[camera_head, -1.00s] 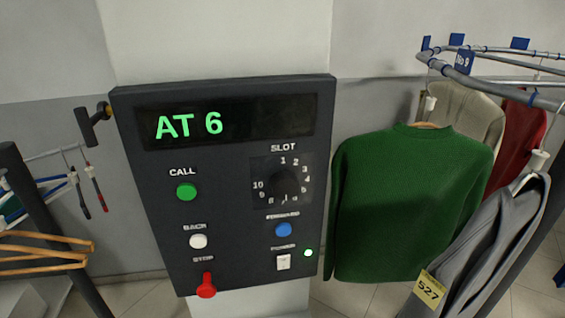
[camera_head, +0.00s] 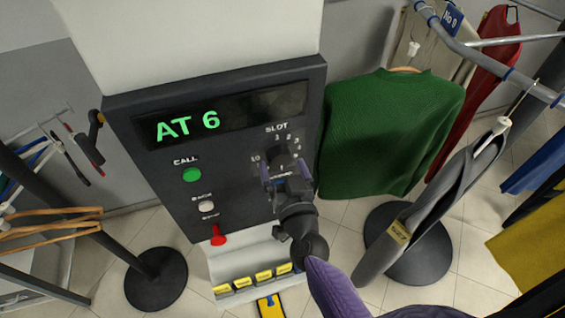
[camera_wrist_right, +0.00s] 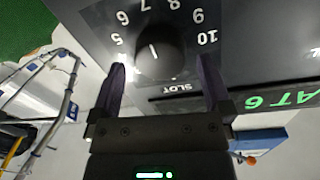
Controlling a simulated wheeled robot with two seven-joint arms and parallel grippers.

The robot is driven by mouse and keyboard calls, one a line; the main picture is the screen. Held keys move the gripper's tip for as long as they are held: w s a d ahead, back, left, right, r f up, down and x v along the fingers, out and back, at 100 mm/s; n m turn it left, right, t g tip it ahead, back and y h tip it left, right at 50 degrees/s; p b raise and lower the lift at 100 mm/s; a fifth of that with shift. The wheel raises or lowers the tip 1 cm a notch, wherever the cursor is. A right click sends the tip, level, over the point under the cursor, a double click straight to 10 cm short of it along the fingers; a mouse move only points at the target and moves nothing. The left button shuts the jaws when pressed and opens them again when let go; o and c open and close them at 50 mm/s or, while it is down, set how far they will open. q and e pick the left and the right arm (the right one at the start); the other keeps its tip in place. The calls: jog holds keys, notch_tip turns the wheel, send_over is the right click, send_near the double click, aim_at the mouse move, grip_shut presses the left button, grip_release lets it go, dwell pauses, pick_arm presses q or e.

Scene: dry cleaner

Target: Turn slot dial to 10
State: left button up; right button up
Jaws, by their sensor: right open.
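The slot dial (camera_head: 280,158) is a round black knob on the dark control panel (camera_head: 150,110), partly hidden by my right gripper in the head view. It shows clearly in the right wrist view (camera_wrist_right: 165,62), upside down, with numbers around it. Its white mark lies roughly toward the 6 and 7. The green display (camera_head: 188,125) reads AT 6. My right gripper (camera_head: 286,176) is open in front of the dial. In the wrist view its fingers (camera_wrist_right: 162,78) stand on either side of the knob's lower edge; contact cannot be told. My left gripper is not in view.
Yellow-labelled blocks (camera_head: 244,283) sit below.

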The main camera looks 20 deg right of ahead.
jog(key=shift+w, duration=0.25)
jog(key=c, duration=1.2)
